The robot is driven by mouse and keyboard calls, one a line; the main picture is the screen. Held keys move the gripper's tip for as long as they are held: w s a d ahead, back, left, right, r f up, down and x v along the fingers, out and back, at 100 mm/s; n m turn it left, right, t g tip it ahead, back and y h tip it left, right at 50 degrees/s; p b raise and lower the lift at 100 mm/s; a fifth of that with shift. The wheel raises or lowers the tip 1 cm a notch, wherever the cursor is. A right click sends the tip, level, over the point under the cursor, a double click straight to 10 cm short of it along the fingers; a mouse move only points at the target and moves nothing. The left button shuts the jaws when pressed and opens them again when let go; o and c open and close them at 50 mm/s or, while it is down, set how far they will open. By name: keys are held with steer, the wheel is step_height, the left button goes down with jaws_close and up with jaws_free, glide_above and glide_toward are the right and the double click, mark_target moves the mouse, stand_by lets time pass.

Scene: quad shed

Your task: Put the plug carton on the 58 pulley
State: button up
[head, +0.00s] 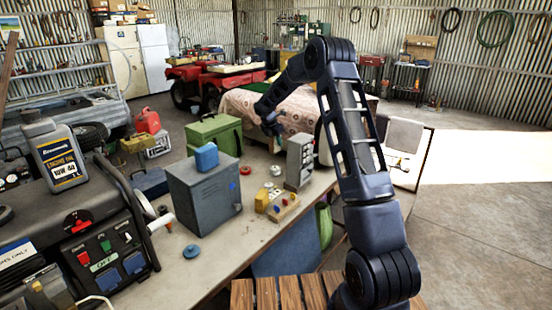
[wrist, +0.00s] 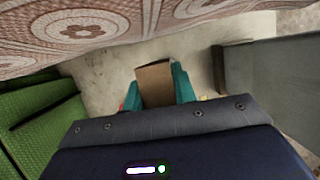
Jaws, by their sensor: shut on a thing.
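My gripper (wrist: 158,92) has teal fingers and is shut on a small brown carton (wrist: 154,80), which I take for the plug carton. In the head view my gripper (head: 277,146) hangs over the far part of the bench, behind the grey control box; the carton is too small to make out there. No number 58 can be read in either view. A blue round disc (head: 191,252) lies flat near the bench's front edge, and small round pieces (head: 276,170) sit further back; I cannot tell which, if any, is the 58 pulley.
The bench (head: 225,255) carries a grey metal cabinet (head: 203,195) with a blue block on top, a green case (head: 214,133), a grey control box (head: 299,162), a yellow-and-wood block (head: 277,205) and a generator (head: 75,230) with an oil bottle. Bare bench shows around the blue disc.

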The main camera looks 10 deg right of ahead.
steer(key=shift+f, duration=4.65)
steer(key=shift+f, duration=0.15)
steer(key=o, duration=1)
